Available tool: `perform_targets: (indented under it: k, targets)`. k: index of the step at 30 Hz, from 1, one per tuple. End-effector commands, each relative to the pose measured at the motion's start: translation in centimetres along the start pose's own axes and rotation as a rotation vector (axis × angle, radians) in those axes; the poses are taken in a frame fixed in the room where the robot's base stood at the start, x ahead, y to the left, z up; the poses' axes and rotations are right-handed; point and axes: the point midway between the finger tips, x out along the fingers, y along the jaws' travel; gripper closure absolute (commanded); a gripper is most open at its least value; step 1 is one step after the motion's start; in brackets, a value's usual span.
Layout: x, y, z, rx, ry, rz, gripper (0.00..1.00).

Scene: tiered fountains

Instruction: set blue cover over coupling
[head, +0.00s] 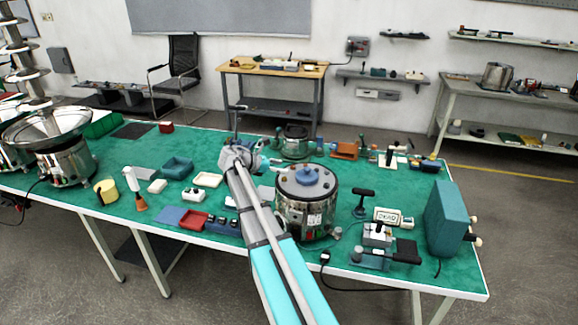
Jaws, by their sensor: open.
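A round blue piece (306,176), which looks like the blue cover, sits on the middle of the top of a steel drum-shaped base (305,212). Small dark knobs stand around it on the drum's lid. I cannot make out a coupling; whether one is under the blue piece is hidden. My arm reaches from the bottom up over the green table. My gripper (268,161) is small in the picture, beyond the wrist, behind and left of the drum. It is open, apart from the blue piece, and nothing shows in it.
Trays (177,167), a red bin (193,220) and a yellow cup (106,190) lie left. A teal box (449,218) and a clamp device (377,236) stand right. A tiered fountain (45,125) stands far left.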

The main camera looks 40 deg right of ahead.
Motion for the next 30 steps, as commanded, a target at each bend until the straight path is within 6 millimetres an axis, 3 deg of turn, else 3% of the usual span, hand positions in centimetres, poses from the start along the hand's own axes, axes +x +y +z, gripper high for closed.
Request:
perform_targets:
  k: [6,23,30]
  targets:
    - [-0.9,0.0,0.0,0.0,0.0,0.0,0.3]
    - [-0.9,0.0,0.0,0.0,0.001,0.0,0.3]
    - [-1.6,-1.4,-1.4,0.068,0.057,0.008,0.3]
